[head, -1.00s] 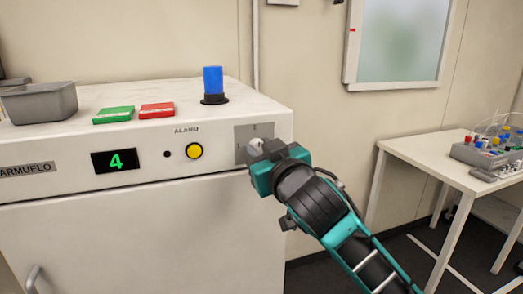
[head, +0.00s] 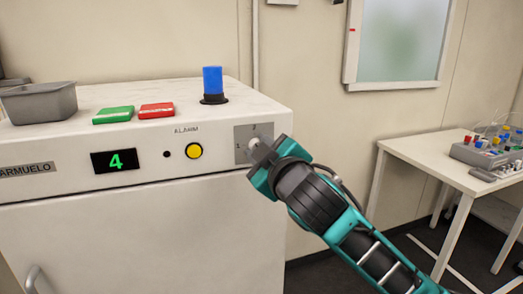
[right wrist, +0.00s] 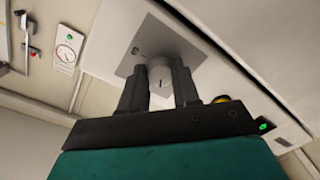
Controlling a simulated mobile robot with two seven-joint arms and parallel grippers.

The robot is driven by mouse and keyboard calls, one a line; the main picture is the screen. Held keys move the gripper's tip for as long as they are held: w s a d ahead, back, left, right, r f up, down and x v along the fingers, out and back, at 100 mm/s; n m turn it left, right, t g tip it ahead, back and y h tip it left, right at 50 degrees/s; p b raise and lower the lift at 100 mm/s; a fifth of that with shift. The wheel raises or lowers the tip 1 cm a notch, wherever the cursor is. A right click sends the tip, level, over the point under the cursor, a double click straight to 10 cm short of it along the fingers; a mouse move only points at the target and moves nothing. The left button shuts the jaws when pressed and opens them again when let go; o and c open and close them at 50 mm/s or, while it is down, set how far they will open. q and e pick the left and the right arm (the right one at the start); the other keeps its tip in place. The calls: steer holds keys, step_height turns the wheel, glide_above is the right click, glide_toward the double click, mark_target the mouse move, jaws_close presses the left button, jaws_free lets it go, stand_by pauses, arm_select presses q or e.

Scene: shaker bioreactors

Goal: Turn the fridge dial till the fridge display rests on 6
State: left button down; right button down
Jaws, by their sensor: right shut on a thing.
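The fridge (head: 110,240) is a white cabinet with a front panel. Its display (head: 115,160) shows a green 4. The fridge dial (head: 255,145) sits on a grey plate (head: 241,133) at the panel's right end, partly hidden by my right gripper. My right gripper (head: 259,152) is shut on the dial. In the right wrist view the two dark fingers (right wrist: 160,85) stand on either side of the pale round dial (right wrist: 159,70), which carries a short dark mark. The left gripper is not in view.
A yellow alarm button (head: 194,151) is left of the dial plate. On the fridge top are a grey bin (head: 40,103), a green block (head: 114,115), a red block (head: 156,110) and a blue lamp (head: 213,85). A white table (head: 425,155) stands at the right.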

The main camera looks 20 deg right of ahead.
steer(key=n, duration=1)
steer(key=shift+r+h, duration=0.15)
steer(key=shift+h, duration=0.15)
steer(key=shift+n, duration=0.3)
steer(key=c, duration=0.8)
jaws_free()
steer(key=shift+a, duration=0.1)
